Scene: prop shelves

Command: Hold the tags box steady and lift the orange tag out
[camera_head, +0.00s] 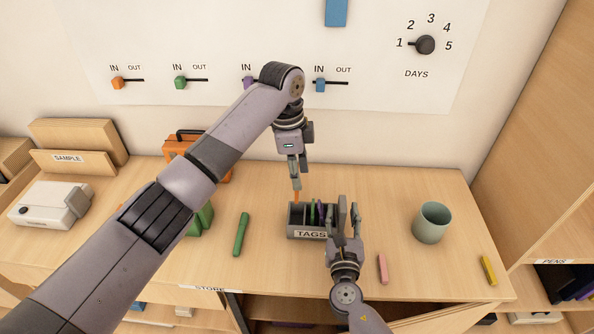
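The grey tags box (291,232), labelled TAGS, stands on the table and holds several upright tags, among them a green tag (313,211) and a purple tag (320,210). The orange tag (296,197) stands at its left end, its top rising above the rim. My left gripper (297,186) points down from above, its fingers close together with the tips at the top of the orange tag. My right gripper (348,204) is at the box's right end, with a gap between its fingers. It hides that end; whether it touches the box is unclear.
A green marker (241,234) lies left of the box. A pink stick (383,269) and a green cup (432,222) are to its right, and a yellow stick (488,270) is farther right. An orange case (215,160) is partly behind my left arm. The wall panel (380,50) is behind.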

